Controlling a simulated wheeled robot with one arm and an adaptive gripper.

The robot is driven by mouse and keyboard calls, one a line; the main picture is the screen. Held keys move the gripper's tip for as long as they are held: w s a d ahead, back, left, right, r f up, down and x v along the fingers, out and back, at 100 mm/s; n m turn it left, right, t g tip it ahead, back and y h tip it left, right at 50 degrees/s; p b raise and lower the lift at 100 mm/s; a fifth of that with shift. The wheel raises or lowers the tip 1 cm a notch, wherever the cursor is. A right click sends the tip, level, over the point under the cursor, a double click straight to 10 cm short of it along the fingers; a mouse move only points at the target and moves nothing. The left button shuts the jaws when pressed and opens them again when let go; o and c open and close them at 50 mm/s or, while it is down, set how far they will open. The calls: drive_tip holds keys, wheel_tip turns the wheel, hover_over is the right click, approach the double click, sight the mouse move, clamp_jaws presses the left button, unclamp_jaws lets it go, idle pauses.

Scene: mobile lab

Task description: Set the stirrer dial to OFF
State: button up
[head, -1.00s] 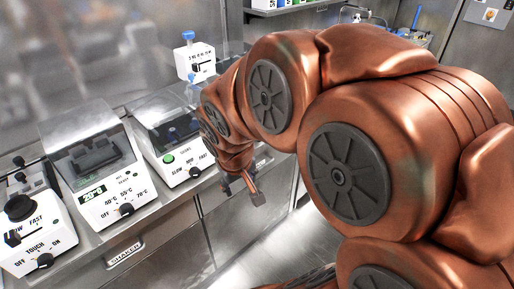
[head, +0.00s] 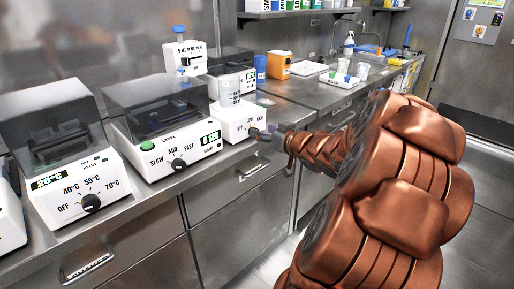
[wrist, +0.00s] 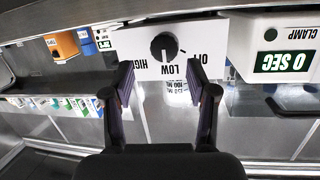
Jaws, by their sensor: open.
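The stirrer (head: 232,123) is a white box with a clear beaker (head: 230,94) on top, right of the centrifuge-like unit in the head view. Its black dial (wrist: 164,46) shows upside down in the wrist view, with HIGH, LOW and OFF printed around it. The dial's mark seems to point toward LOW, but it is small. My gripper (wrist: 160,82) is open and empty, its two fingers apart in front of the dial panel, the dial beyond and between them. In the head view my gripper (head: 270,132) is close to the stirrer's front, partly hiding it.
To the left are a centrifuge (head: 160,125) with SLOW, MID and FAST, and a heater (head: 65,150) with temperature marks. An orange container (head: 279,65) and a white tray (head: 343,79) stand behind on the bench. Open floor lies at the right.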

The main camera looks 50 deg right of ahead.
drive_tip(key=s+f+t+y+b, duration=0.2)
drive_tip(key=s+t+b, duration=0.1)
drive_tip(key=s, duration=0.1)
drive_tip(key=w+b, duration=0.1)
drive_tip(key=w, duration=0.6)
drive_tip(key=shift+w, duration=0.3)
drive_tip(key=shift+d+r, duration=0.1)
drive_tip(key=shift+n, duration=0.3)
clamp_jaws()
